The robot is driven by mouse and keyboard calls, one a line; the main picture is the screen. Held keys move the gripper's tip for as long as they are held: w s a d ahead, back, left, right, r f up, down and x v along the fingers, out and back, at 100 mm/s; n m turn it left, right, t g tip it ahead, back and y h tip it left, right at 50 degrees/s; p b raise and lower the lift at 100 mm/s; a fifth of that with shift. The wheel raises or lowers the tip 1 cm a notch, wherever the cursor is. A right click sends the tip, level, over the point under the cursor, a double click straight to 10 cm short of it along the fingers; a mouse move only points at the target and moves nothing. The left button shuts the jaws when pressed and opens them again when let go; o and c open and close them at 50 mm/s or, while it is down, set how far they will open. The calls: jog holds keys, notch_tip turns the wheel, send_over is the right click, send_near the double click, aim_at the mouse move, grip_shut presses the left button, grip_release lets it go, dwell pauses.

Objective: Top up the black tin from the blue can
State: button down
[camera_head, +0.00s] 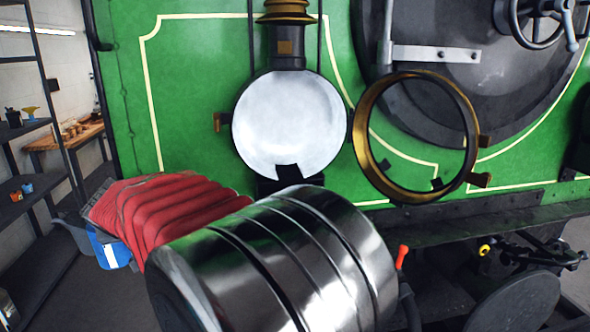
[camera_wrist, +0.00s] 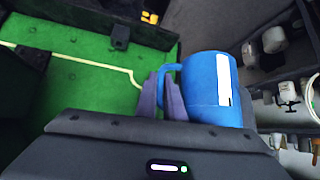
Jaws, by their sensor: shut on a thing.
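The blue can (camera_wrist: 210,88) has a side handle and a white stripe. In the wrist view my gripper (camera_wrist: 164,96) is shut on the handle, with the can's body to the right of the fingers. In the head view the can (camera_head: 112,252) shows at left, partly hidden behind my red-sleeved arm. It is held clear of the floor; its contents are not visible. A small dark container (camera_head: 13,118) on the left shelf may be the black tin, but it is too small to be sure.
A yellow funnel-like thing (camera_head: 30,112) stands beside the dark container. Small coloured items (camera_head: 22,191) are on a lower shelf. A bench (camera_head: 70,137) holds several pots. The green tram front (camera_head: 190,100) has a lamp (camera_head: 290,125) with its brass ring door (camera_head: 369,150) swung open.

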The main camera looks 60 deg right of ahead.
jog(key=s+d+r+m+g+h, duration=0.1)
jog(key=s+d+r+m, duration=0.1)
jog(key=s+d+r, duration=0.5)
jog(key=s+d+r+m+g+h, duration=0.1)
jog(key=s+d+r+m+g, duration=0.15)
jog(key=s+d, duration=0.9)
jog(key=s+d+r+m+g, duration=0.1)
jog(key=s+d+r, duration=0.1)
jog(key=s+d, duration=0.3)
jog(key=s+d+r+m+g+h, duration=0.1)
jog(key=s+d, duration=0.4)
jog(key=s, duration=0.8)
jog(key=s+d+r+m+g, duration=0.1)
jog(key=s+d+r+m, duration=0.2)
jog(key=s, duration=0.6)
jog(key=shift+s+d+h, duration=0.2)
jog(key=shift+d+h, duration=0.2)
jog(key=shift+d, duration=0.7)
jog(key=shift+f, duration=0.15)
jog(key=shift+s+d+f+n+g, duration=0.1)
jog(key=shift+s+f+n+g, duration=0.25)
jog(key=shift+s+f+g, duration=0.45)
jog(key=shift+w+r+g, duration=0.1)
jog(key=shift+r+g, duration=0.2)
jog(key=shift+g, duration=0.05)
jog(key=shift+r, duration=0.1)
